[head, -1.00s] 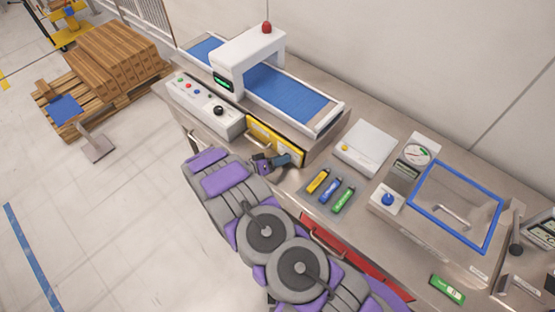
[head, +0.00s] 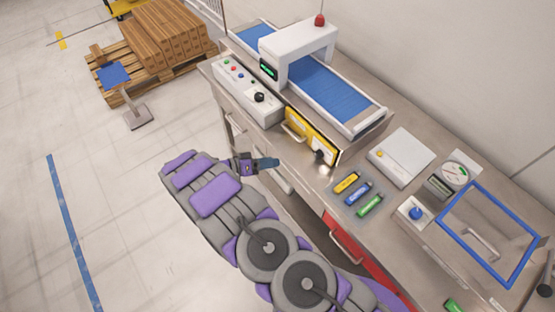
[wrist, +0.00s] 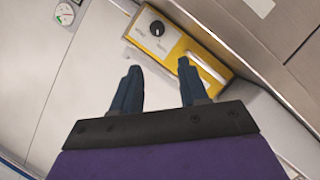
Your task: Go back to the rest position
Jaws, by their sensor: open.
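My gripper (head: 268,164) is at the end of my purple and grey arm, off the front edge of the workbench (head: 345,165). In the wrist view my gripper (wrist: 158,88) shows two blue fingers spread apart with nothing between them. Beyond the fingertips is a yellow panel (wrist: 170,47) with a black knob and a light handle. The yellow panel (head: 311,137) also shows in the head view, below the conveyor. My gripper appears apart from it.
The conveyor (head: 335,92) runs under a white arch (head: 300,50) with a red lamp. Several coloured sticks lie on a grey mat near a white box (head: 402,155). A blue-framed lid (head: 461,204) is at right. A pallet of boxes (head: 165,45) stands back left.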

